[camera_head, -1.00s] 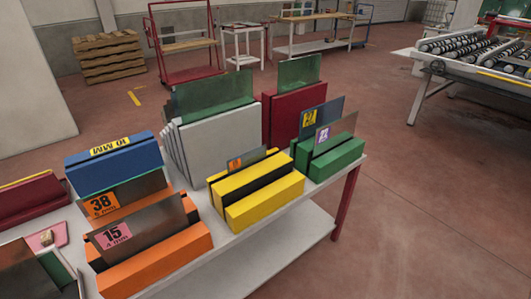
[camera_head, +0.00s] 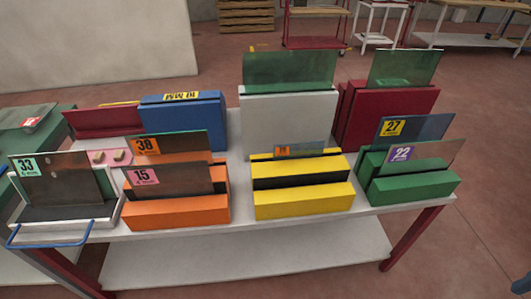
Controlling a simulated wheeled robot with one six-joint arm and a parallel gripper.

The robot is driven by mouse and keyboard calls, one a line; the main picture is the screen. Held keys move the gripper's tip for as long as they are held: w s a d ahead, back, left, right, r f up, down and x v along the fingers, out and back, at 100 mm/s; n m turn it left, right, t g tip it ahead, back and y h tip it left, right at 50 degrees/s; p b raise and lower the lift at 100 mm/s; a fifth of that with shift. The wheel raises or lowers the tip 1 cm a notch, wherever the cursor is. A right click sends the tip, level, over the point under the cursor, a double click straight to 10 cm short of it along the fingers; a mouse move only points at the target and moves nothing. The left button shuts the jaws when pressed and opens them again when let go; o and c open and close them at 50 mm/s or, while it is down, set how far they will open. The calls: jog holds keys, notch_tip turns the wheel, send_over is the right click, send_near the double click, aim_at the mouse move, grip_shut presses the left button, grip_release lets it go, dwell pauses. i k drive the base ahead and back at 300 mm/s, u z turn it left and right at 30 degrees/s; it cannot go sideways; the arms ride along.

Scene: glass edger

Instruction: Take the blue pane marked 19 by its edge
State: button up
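A larger bluish pane with a yellow label 27 (camera_head: 393,128) stands in the green block (camera_head: 412,190) to the right, behind a clear brownish pane with a purple label 22 (camera_head: 400,154).
Brownish panes marked 38 (camera_head: 146,146) and 15 (camera_head: 143,176) stand in the orange block (camera_head: 190,212). A tray with a pane marked 33 (camera_head: 26,166) is at the left. Grey (camera_head: 290,122) and red (camera_head: 395,112) blocks with tall green panes stand behind. Floor at the right is open.

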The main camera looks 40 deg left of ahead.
aim_at(296, 150)
jog(key=u, duration=0.95)
jog(key=i, duration=0.9)
jog(key=u, duration=0.8)
